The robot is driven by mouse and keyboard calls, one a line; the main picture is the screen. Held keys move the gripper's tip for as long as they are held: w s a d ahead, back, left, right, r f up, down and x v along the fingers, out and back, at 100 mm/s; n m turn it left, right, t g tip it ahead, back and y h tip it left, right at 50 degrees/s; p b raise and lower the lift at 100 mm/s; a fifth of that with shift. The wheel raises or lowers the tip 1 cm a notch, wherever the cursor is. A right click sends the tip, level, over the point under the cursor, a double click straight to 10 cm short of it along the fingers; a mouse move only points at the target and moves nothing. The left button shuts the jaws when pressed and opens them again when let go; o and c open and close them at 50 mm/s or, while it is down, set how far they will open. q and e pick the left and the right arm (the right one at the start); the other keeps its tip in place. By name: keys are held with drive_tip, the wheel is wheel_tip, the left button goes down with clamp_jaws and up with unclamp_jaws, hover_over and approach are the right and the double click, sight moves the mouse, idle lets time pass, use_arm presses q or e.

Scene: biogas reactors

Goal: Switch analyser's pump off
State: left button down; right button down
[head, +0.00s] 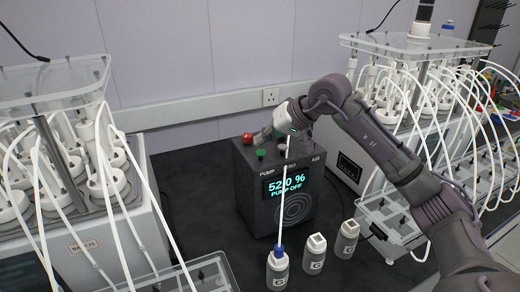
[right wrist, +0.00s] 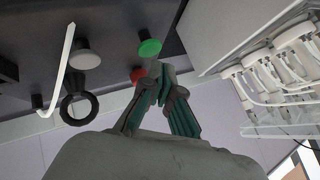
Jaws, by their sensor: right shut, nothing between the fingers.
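The analyser (head: 257,207) is a dark box in the middle of the bench, its display (head: 286,186) reading "52.0 %" and "PUMP OFF". On its top, a red button (head: 247,138) and a green button (head: 260,153) stand at the left; the red one (right wrist: 137,75) and green one (right wrist: 150,47) also show in the right wrist view. My right gripper (head: 264,134) is shut and empty, just above the analyser's top beside the buttons. Its fingertips (right wrist: 158,72) partly overlap the red button in the right wrist view; I cannot tell whether they touch it. My left gripper is not in view.
A white tube runs from the analyser's top to a blue-capped bottle (head: 277,270) in front. Two white-capped bottles (head: 314,255) (head: 347,239) stand to its right. Reactor units with many tubes (head: 75,150) (head: 425,100) flank the analyser.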

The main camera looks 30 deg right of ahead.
sight(263, 152)
drive_tip(key=shift+r, duration=0.1)
wheel_tip(263, 152, up, 6)
drive_tip(key=p, duration=0.4)
idle(0.6)
